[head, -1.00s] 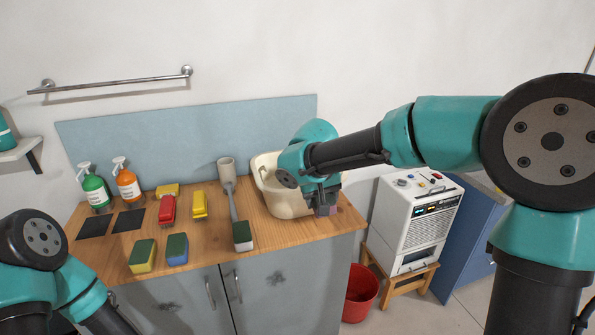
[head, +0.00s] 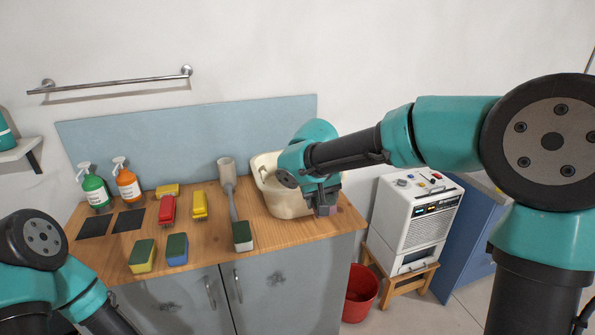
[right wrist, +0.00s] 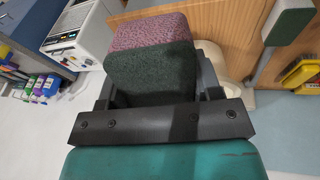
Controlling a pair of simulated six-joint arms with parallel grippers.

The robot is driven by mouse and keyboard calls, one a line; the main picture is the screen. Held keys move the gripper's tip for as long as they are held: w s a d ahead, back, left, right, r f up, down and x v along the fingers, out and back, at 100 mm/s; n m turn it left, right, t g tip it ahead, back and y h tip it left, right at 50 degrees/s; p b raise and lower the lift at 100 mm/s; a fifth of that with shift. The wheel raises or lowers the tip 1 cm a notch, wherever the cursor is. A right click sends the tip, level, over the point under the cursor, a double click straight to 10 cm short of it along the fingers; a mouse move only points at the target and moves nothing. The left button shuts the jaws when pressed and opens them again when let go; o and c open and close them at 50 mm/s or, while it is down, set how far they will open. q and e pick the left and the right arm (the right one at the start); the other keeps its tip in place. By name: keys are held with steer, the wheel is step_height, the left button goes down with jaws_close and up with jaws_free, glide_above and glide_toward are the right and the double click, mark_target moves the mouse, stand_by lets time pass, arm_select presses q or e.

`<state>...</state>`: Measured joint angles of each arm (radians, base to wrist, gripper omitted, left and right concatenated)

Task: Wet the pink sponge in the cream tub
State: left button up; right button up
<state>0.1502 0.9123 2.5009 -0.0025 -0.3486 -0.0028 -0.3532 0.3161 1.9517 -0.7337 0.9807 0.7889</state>
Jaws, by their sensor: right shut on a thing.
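The pink sponge (right wrist: 150,32) has a dark green scouring face and sits between the fingers of my right gripper (right wrist: 150,85), which is shut on it. In the head view the sponge (head: 334,210) is a small pinkish patch beside my right gripper (head: 322,205), at the front right of the cream tub. The cream tub (head: 287,203) stands on the right of the wooden counter, its right part hidden by my right arm. Its edge also shows in the right wrist view (right wrist: 238,60). Whether the sponge touches the counter is unclear. My left gripper is out of view.
A grey-handled brush (head: 235,208) lies left of the tub. A white machine (head: 416,222) and red bucket (head: 361,292) stand right of the counter.

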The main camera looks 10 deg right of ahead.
stand_by(0.5)
steer(key=shift+r, duration=2)
step_height(320, 180, down, 22)
steer(key=w+m, duration=0.2)
steer(key=m, duration=0.1)
steer(key=shift+w+r+m+g+h, duration=0.25)
steer(key=shift+w+m+g+h, duration=0.05)
steer(key=shift+g+h, duration=0.1)
